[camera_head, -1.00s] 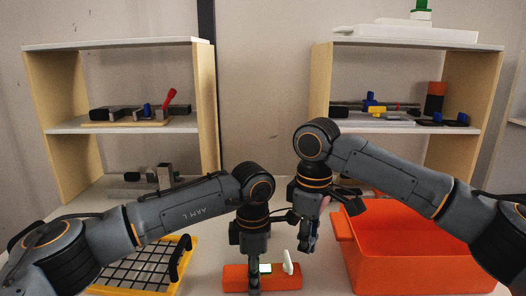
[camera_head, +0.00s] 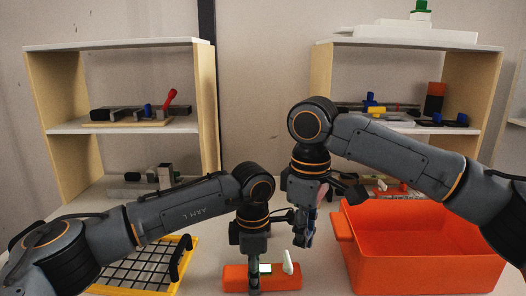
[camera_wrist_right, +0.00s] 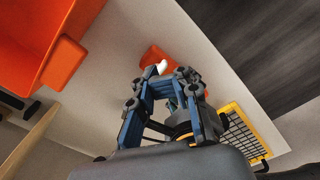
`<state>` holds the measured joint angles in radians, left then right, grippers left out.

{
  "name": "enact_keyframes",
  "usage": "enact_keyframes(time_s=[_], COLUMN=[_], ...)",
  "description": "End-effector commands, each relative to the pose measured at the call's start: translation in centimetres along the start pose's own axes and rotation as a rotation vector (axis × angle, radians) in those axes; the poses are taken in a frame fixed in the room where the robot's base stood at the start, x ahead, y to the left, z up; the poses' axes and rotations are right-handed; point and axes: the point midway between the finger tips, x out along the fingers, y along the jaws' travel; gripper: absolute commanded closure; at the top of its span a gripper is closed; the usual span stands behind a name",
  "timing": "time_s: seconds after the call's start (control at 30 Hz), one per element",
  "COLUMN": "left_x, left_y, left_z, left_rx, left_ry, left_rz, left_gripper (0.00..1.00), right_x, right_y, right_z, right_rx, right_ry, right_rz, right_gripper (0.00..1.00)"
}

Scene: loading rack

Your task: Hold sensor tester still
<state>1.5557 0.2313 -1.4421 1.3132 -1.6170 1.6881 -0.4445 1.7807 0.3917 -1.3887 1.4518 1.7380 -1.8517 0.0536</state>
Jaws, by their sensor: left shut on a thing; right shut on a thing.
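The sensor tester (camera_head: 285,283) is an orange block with a white upright lever and a small green-and-white part on top. It lies on the table at the bottom middle of the head view.
A large orange bin (camera_head: 420,255) stands at the right. A yellow-framed grid tray (camera_head: 118,291) lies at the left, partly under my left arm. Two shelves (camera_head: 75,130) (camera_head: 470,150) with small parts stand behind. Bare table shows between the tester and the bin.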

Motion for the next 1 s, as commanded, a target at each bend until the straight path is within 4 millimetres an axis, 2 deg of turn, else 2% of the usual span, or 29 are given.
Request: enact_keyframes(time_s=[0.5,0.7,1.0], left_x=[0.0,0.0,0.0], left_y=[0.0,0.0,0.0], left_z=[0.0,0.0,0.0], left_rx=[0.0,0.0,0.0], left_ry=[-0.001,-0.001,-0.001], left_rz=[0.0,0.001,0.001], left_gripper=[0.92,0.92,0.92], right_x=[5.9,6.6,6.6], right_y=[0.0,0.0,0.1], right_z=[0.0,0.0,0.0], right_rx=[0.001,0.001,0.001], right_ry=[-0.002,-0.001,0.0], right_rz=[-0.002,-0.001,0.0], right_gripper=[1.0,1.0,1.0])
